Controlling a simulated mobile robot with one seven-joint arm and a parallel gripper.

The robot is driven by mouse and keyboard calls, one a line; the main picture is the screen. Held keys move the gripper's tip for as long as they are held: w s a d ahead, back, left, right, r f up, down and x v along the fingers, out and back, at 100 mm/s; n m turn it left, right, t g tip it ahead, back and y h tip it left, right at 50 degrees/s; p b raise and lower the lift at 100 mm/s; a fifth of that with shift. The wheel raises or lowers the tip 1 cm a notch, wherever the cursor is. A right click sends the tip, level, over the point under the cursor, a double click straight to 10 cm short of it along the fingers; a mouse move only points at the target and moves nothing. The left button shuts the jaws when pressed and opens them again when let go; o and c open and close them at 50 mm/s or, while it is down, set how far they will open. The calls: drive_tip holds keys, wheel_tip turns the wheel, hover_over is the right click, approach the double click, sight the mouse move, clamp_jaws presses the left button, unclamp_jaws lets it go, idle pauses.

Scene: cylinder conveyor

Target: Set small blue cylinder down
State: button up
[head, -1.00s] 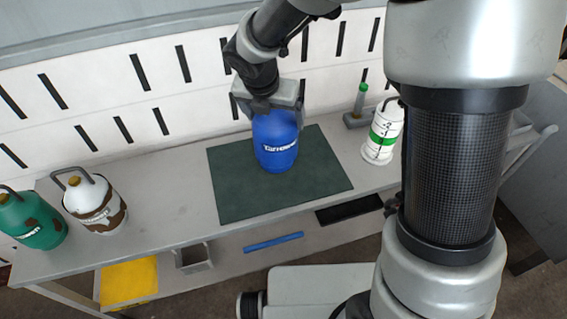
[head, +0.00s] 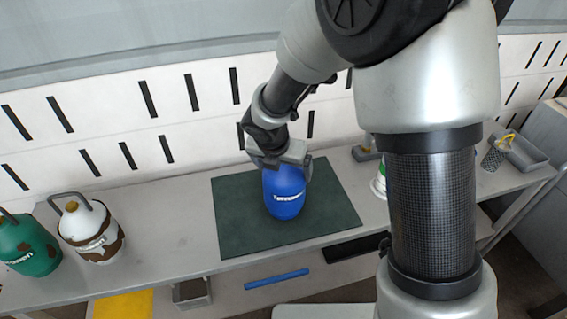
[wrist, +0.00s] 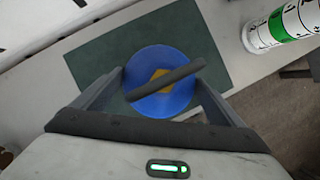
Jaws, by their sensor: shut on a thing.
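The small blue cylinder (head: 284,193) is upright over the dark green mat (head: 236,219) on the bench. My gripper (head: 279,160) is above it and shut on its top handle. In the wrist view the blue cylinder (wrist: 162,95) lies between the two fingers, with its dark handle across the top and a yellow cap under it. The green mat (wrist: 95,65) shows around it. I cannot tell whether the cylinder's base touches the mat.
A white cylinder with brown patches (head: 90,232) and a green one (head: 24,246) stand at the bench's left. A white and green cylinder (wrist: 285,25) stands to the right, mostly hidden by my arm in the head view. A grey tray (head: 522,152) lies at the far right.

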drive_tip(key=shift+w+f, duration=0.1)
drive_tip(key=shift+f, duration=0.55)
drive_tip(key=o, duration=1.8)
drive_tip(key=shift+f, duration=0.1)
drive_tip(key=p+v, duration=0.3)
drive_tip(key=v, duration=0.9)
drive_tip(key=s+d+r+m, duration=0.8)
drive_tip(key=d+r+m, duration=0.4)
drive_tip(key=m, duration=0.5)
drive_tip(key=shift+s+d+r+m+t+y, duration=0.15)
drive_tip(key=shift+s+d+r+m+y, duration=0.4)
drive_tip(key=shift+s+m, duration=1.6)
drive_tip(key=shift+s+d+r+m+t+h, duration=0.2)
drive_tip(key=shift+s+d+m, duration=0.9)
drive_tip(key=shift+m, duration=1.9)
drive_tip(key=shift+s+d+r+m+t+y, duration=0.15)
drive_tip(key=shift+s+d+r+m+y, duration=0.25)
drive_tip(key=shift+s+m, duration=1.9)
